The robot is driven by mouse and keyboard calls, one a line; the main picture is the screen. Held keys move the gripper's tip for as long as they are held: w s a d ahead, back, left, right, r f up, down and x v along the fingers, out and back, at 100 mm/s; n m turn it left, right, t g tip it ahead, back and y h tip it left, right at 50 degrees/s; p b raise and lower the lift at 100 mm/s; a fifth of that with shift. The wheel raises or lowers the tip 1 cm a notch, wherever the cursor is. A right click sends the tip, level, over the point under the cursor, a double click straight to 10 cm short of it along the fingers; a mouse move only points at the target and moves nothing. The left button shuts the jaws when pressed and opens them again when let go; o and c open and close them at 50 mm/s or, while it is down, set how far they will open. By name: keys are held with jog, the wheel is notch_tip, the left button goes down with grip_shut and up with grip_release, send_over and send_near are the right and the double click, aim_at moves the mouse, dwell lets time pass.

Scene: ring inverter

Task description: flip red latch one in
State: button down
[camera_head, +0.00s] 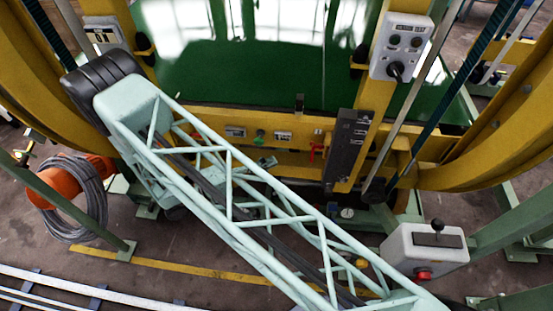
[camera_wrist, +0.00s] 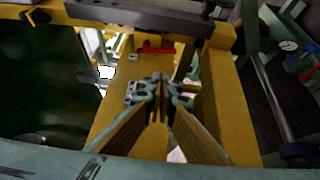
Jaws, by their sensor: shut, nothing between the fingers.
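A red latch (camera_wrist: 155,49) shows in the wrist view, lying across the yellow beam just beyond my fingertips. It also shows in the head view as a small red handle (camera_head: 317,149) on the yellow beam, left of a dark upright block. My gripper (camera_wrist: 160,88) is shut and empty, with its fingertips together. In the wrist view the tips stand short of the latch, with a gap in the picture between them. I cannot tell their height above the beam. In the head view my arm's lattice hides most of the gripper.
The dark upright block (camera_head: 347,146) stands close right of the latch. A grey control box (camera_head: 402,46) is on the yellow post, and a box with a joystick (camera_head: 424,247) is at lower right. A green panel (camera_head: 240,76) lies behind the beam. An orange cable reel (camera_head: 72,187) is at left.

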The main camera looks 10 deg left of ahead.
jog(key=shift+s+a, duration=0.3)
jog(key=shift+a, duration=0.15)
dwell(0.5)
